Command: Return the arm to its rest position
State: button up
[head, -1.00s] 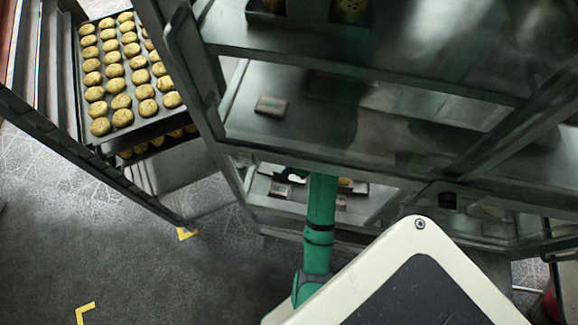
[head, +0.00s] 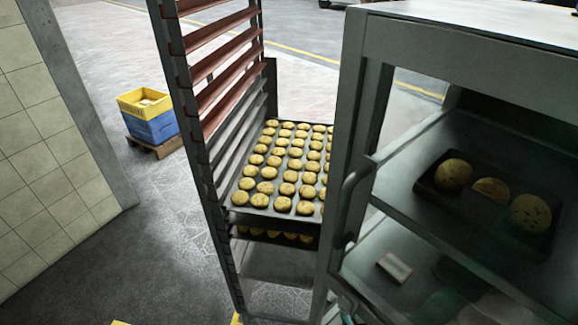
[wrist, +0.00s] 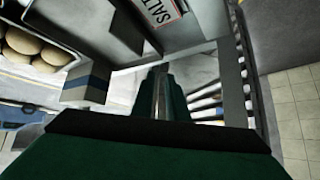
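My gripper (wrist: 163,95) shows in the wrist view as a dark green body with narrow green finger parts pointing up the picture. A grey strip shows between them, and I cannot tell whether it is a gap or metal. I see nothing clearly held. In the head view the gripper is not visible; only a faint greenish blur shows low on the right. A glazed cabinet (head: 354,110) stands at the right of the head view.
A tall rack (head: 185,95) holds a tray (head: 243,213) of round buns left of the cabinet. The cabinet holds a dark bun tray (head: 428,187) and a small box (head: 395,267). A yellow crate (head: 135,108) sits on a blue crate (head: 152,127).

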jog(key=s+a+r+m+t+h, duration=0.3)
jog(key=s+a+m+t, duration=0.15)
jog(key=s+a, duration=0.9)
jog(key=s+a+r+n+t+y, duration=0.1)
jog(key=s+a+r+n, duration=0.1)
jog(key=s+r, duration=0.3)
jog(key=s+a+r+n+t+y, duration=0.1)
jog(key=s+a+r+n, duration=0.1)
jog(key=s+r, duration=0.4)
jog(key=s+a, duration=0.1)
jog(key=s, duration=0.1)
jog(key=shift+s+a+r+y, duration=0.15)
jog(key=shift+s+a+y, duration=0.15)
jog(key=shift+s+y, duration=0.1)
jog(key=shift+d, duration=0.2)
